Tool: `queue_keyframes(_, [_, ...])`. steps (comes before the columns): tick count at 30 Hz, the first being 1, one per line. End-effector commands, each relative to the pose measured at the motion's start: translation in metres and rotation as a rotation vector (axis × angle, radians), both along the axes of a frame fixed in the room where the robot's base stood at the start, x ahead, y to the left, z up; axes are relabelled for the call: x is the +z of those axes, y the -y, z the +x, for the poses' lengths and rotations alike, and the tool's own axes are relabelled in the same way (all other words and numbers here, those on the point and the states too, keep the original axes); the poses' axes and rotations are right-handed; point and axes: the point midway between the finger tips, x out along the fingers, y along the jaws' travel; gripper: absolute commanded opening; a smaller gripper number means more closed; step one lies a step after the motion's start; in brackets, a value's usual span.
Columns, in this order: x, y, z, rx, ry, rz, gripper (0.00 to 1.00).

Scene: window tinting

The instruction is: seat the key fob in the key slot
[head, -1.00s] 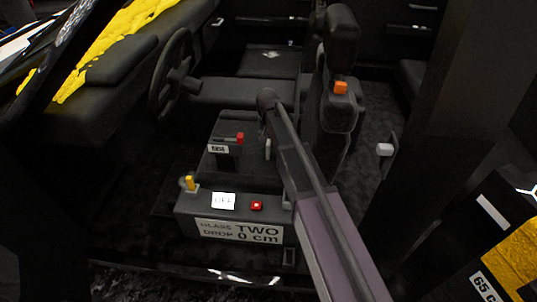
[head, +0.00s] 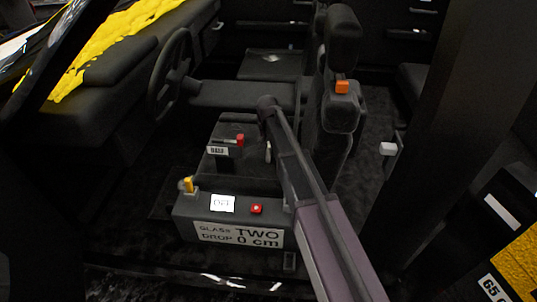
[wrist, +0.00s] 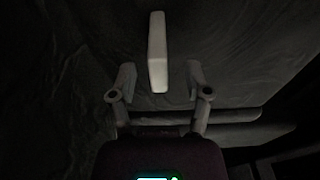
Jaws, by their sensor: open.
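My gripper (wrist: 160,80) is open in the wrist view, its two fingers apart. A pale, upright block (wrist: 158,45) shows in line with the gap, its lower end between the fingertips; I see no finger touching it. In the head view my arm hides the gripper. A small pale piece (head: 268,152) shows just left of my arm there, perhaps the same block. I cannot tell for sure which thing is the key fob. A yellow-topped piece (head: 188,185) stands at the left end of the control box (head: 183,225). No key slot can be made out clearly.
The box carries an OFF card (head: 222,203), a red button (head: 256,209) and a glass-drop sign (head: 238,236). Behind it is a red-tipped lever (head: 239,140). A seat (head: 341,35) with an orange piece (head: 342,87) stands right, a steering wheel (head: 170,75) left.

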Motion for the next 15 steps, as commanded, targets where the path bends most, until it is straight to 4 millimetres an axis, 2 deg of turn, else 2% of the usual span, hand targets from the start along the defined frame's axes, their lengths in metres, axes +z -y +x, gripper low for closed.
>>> queue_keyframes(3, [-0.013, 0.0, 0.001, 0.0, 0.0, 0.0, 0.63])
queue_keyframes(15, [-0.04, 0.001, 0.004, 0.0, 0.0, 0.0, 0.63])
